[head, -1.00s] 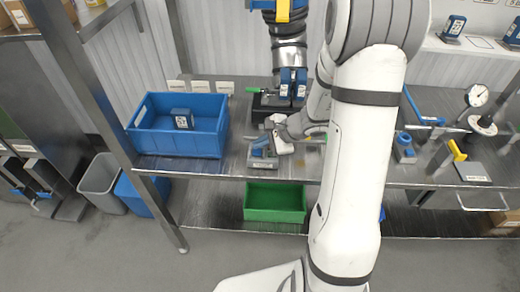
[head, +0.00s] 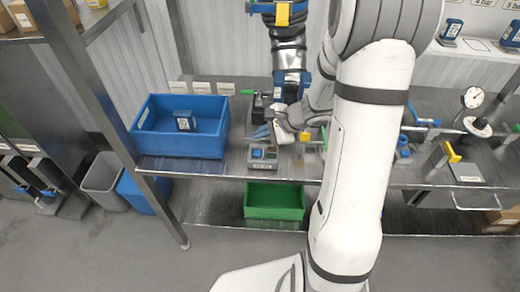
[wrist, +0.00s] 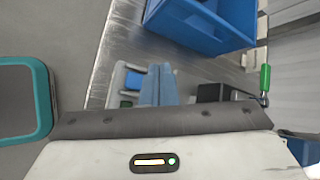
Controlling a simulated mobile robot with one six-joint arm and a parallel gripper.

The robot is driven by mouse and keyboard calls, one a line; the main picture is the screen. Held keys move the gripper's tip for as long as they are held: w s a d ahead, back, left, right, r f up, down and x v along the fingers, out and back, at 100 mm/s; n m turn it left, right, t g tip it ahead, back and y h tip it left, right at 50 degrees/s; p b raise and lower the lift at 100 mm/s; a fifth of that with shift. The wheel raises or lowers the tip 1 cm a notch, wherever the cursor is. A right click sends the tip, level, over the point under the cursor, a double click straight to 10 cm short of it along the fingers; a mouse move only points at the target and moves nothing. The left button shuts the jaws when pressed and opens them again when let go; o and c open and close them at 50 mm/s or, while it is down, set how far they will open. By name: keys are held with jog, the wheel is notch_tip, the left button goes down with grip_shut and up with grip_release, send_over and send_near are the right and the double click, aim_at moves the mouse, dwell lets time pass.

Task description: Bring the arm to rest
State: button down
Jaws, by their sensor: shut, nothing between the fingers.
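My gripper (head: 262,132) is over the steel bench, just behind and above a small grey box with blue and red buttons (head: 263,155). In the wrist view its two blue fingers (wrist: 158,85) lie together with nothing between them. The grey box (wrist: 128,82) shows beside the fingers there; touching or apart is hard to tell. My white arm hides part of the bench's middle in the head view.
A blue bin (head: 180,148) holding a small blue-and-white device (head: 185,121) stands at left. A black unit with a green handle (head: 247,92) is behind the gripper. A green bin (head: 274,212) sits on the lower shelf. A dial gauge (head: 473,98) stands at right.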

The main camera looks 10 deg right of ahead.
jog(key=shift+f, duration=0.1)
dwell(0.6)
jog(key=s+a+r+n+g+h, duration=0.25)
jog(key=s+a+r+n, duration=0.25)
jog(key=s+r+n, duration=0.6)
jog(key=s+d+r+n+h, duration=0.2)
jog(key=s, duration=0.3)
jog(key=s+d+r+n+h, duration=0.2)
jog(key=s+d+n+h, duration=0.1)
jog(key=s, duration=0.2)
jog(key=shift+r, duration=0.4)
